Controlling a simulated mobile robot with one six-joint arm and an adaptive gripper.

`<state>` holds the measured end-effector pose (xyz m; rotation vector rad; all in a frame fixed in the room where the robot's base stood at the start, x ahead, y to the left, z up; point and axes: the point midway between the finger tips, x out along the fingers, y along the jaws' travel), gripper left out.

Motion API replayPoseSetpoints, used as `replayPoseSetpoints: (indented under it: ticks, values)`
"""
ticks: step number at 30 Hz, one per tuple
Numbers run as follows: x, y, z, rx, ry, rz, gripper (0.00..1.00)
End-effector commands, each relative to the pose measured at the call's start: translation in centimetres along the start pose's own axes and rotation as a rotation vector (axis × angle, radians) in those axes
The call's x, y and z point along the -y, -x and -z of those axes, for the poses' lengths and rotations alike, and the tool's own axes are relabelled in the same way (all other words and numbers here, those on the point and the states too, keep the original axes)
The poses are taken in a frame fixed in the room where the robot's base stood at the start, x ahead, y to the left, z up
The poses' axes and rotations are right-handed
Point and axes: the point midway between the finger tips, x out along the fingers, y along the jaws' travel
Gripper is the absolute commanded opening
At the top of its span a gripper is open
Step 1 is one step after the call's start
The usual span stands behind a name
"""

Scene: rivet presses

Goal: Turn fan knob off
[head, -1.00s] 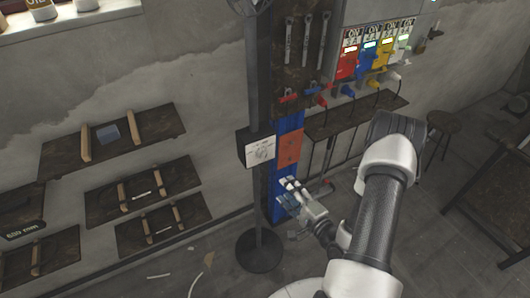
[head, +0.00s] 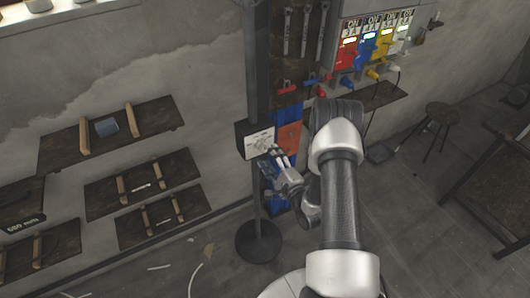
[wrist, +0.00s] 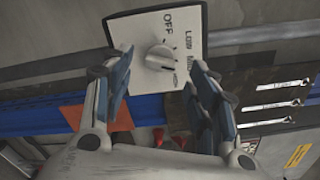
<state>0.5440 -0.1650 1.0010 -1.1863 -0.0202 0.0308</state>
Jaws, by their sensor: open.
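The fan's control box (head: 259,141) is a white-faced panel on the dark fan pole. In the wrist view its white face (wrist: 187,24) carries OFF, LOW and further partly hidden lettering. The round grey-white fan knob (wrist: 159,58) is on that face, with its pointer away from the OFF label. My gripper (head: 272,155) is just in front of the box in the head view. In the wrist view my gripper (wrist: 158,70) is open, its blue-padded fingers on either side of the knob. I cannot tell whether either finger touches it.
The fan pole (head: 256,100) stands on a round floor base (head: 259,241). Behind are a blue panel with an orange patch (head: 289,137), hanging wrenches (head: 305,32) and coloured switch boxes (head: 368,46). Wall shelves (head: 112,137) are at left; a stool (head: 441,116) is at right.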

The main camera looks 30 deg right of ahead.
Motion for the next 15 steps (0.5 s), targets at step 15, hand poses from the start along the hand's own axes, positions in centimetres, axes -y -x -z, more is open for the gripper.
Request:
replayPoseSetpoints:
  ticks: [15]
  values:
    - [0.1, -3.6, 0.0, -0.001, 0.000, 0.001, 0.53]
